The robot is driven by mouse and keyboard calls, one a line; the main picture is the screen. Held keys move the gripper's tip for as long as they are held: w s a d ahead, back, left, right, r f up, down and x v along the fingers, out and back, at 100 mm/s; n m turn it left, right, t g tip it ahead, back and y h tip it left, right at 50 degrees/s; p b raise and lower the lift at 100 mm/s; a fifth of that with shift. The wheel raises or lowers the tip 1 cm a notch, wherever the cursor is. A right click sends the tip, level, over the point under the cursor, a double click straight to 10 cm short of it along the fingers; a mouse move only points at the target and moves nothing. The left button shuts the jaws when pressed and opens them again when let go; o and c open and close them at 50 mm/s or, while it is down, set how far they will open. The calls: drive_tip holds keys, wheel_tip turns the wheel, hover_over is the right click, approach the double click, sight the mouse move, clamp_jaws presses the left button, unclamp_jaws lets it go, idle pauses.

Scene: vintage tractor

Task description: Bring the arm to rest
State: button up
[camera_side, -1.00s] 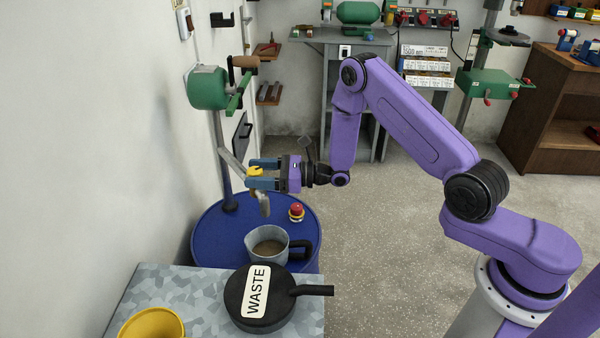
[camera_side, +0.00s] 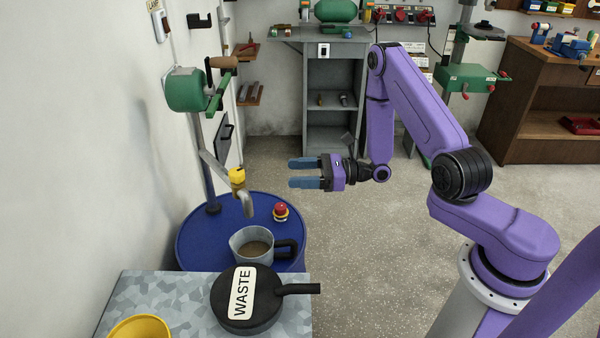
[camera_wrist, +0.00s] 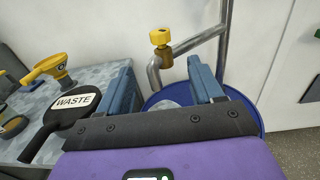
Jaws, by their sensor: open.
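My gripper (camera_side: 304,173) is open and empty, held in the air to the right of the yellow tap knob (camera_side: 237,177) in the side view. Its two blue fingers are apart and touch nothing. In the wrist view my gripper (camera_wrist: 165,85) shows both fingers spread, with the yellow tap knob (camera_wrist: 160,37) beyond them. The tap's spout hangs over the blue drum, above the grey jug.
The grey jug (camera_side: 240,243) with brown liquid and a red button (camera_side: 280,211) stand on the blue drum (camera_side: 192,250). A black WASTE pan (camera_side: 265,310) and yellow funnel (camera_side: 150,326) are on the grey table (camera_side: 170,292). A green hand-cranked pump (camera_side: 186,90) is by the wall. Open floor lies right.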

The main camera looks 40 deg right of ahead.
drive_tip(key=s+a+r+n+g+y, duration=0.1)
drive_tip(key=s+a+r+n+g, duration=0.3)
drive_tip(key=s+a+n+g, duration=0.35)
drive_tip(key=s+a+r+n+g+y, duration=0.1)
drive_tip(key=s+a+r+n+g, duration=0.3)
drive_tip(key=s+n+g, duration=0.5)
drive_tip(key=s+d+r+n+t+h, duration=0.1)
drive_tip(key=s+d+n+h, duration=0.4)
drive_tip(key=n, duration=0.6)
drive_tip(key=s+d+r+n+t+h, duration=0.2)
drive_tip(key=s+d+n+h, duration=0.3)
drive_tip(key=s+n+h, duration=0.4)
drive_tip(key=n+t, duration=0.1)
drive_tip(key=n, duration=0.1)
drive_tip(key=shift+s+r+n+h, duration=0.2)
drive_tip(key=shift+r+n+h, duration=0.1)
drive_tip(key=shift+n+h, duration=0.1)
drive_tip(key=shift+t, duration=0.25)
